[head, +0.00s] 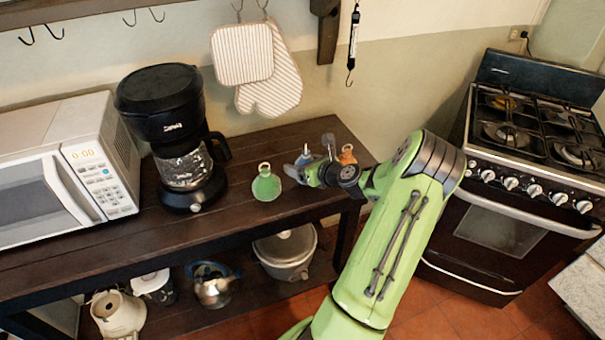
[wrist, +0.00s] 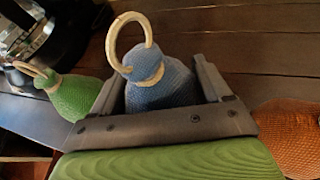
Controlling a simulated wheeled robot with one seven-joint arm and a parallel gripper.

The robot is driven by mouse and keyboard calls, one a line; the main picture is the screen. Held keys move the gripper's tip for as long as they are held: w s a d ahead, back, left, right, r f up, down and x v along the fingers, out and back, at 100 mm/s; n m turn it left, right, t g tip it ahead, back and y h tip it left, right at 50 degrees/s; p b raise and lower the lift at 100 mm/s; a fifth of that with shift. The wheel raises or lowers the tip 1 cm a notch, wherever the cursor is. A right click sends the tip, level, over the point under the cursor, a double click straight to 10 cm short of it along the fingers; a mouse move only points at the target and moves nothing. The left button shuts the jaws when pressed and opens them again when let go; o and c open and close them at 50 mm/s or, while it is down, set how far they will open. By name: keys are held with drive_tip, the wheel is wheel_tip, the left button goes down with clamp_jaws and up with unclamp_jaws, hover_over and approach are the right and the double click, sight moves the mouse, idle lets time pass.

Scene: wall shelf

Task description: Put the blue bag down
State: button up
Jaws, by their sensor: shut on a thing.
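The blue bag (wrist: 160,85) has a pale ring loop at its top and sits between the two fingers of my gripper (wrist: 165,95) in the wrist view. The fingers are shut on its sides. In the head view the blue bag (head: 304,157) shows only in part behind my gripper (head: 306,172), over the right part of the dark wooden shelf top (head: 230,215). The bag is upright; I cannot tell whether its base touches the wood.
A green bag (head: 266,184) stands just left of my gripper, and an orange bag (head: 347,155) is close on the right. A coffee maker (head: 175,135) and a microwave (head: 70,170) stand further left. A stove (head: 520,170) stands right, across a floor gap.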

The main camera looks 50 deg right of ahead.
wheel_tip(320, 180, down, 2)
drive_tip(key=shift+r, duration=0.1)
drive_tip(key=o, duration=1.4)
